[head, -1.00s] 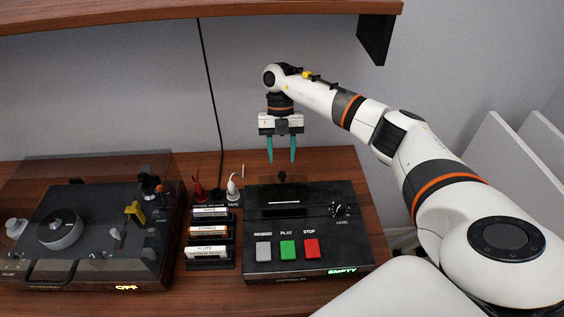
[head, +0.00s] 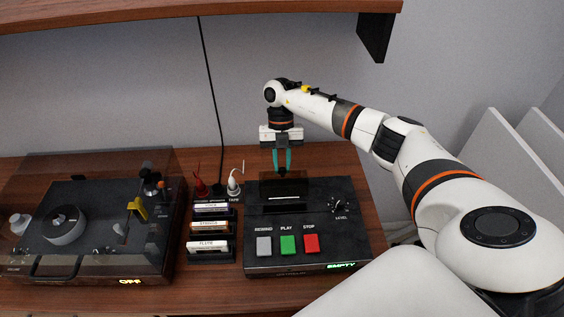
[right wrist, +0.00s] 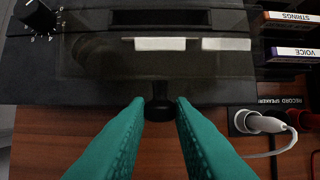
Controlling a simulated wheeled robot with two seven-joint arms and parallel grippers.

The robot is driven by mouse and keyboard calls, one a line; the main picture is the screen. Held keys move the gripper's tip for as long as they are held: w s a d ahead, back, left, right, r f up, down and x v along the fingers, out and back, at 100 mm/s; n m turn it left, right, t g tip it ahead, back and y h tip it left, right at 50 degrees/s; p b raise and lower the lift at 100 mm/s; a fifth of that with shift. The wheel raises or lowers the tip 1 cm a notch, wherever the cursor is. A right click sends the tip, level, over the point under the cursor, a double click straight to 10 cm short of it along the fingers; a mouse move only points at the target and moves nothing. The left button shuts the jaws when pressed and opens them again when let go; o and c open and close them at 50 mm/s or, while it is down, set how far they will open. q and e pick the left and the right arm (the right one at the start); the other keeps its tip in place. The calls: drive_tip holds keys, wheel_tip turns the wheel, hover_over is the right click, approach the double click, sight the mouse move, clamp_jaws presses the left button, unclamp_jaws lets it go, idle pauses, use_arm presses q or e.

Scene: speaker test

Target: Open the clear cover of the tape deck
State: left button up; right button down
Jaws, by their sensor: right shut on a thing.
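The tape deck (head: 345,232) is a black box on the desk, with grey, green and red buttons and a lit EMPTY sign. Its clear cover (head: 298,207) lies over the dark bay at the back and looks down. In the right wrist view the cover (right wrist: 200,65) lets pale strips show through, and a small black knob (right wrist: 159,107) sticks out at its edge. My right gripper (head: 282,172) points down at the deck's back edge; its green fingers (right wrist: 161,103) are shut on the knob. My left gripper is out of view.
Left of the deck stand a rack of labelled tapes (head: 208,247) and red and white plugs (head: 233,188). A turntable under a clear lid (head: 100,225) fills the left side. A shelf (head: 200,12) hangs above. Bare desk (head: 335,160) shows behind the deck.

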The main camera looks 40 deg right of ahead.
drive_tip(key=shift+s+r+t+p, duration=0.25)
drive_tip(key=shift+r+p, duration=0.25)
drive_tip(key=shift+p, duration=0.25)
drive_tip(key=shift+s+a+r+t+h+p, duration=0.3)
drive_tip(key=shift+r+t+h+p, duration=0.15)
drive_tip(key=shift+p, duration=0.4)
drive_tip(key=shift+w, duration=0.1)
drive_tip(key=c, duration=1.3)
unclamp_jaws()
drive_tip(key=shift+s+a+r, duration=0.1)
drive_tip(key=shift+s, duration=0.15)
drive_tip(key=shift+o, duration=0.2)
drive_tip(key=shift+w+r, duration=0.1)
drive_tip(key=shift+w, duration=0.05)
drive_tip(key=b+v, duration=0.3)
drive_tip(key=v, duration=0.9)
drive_tip(key=shift+b, duration=0.4)
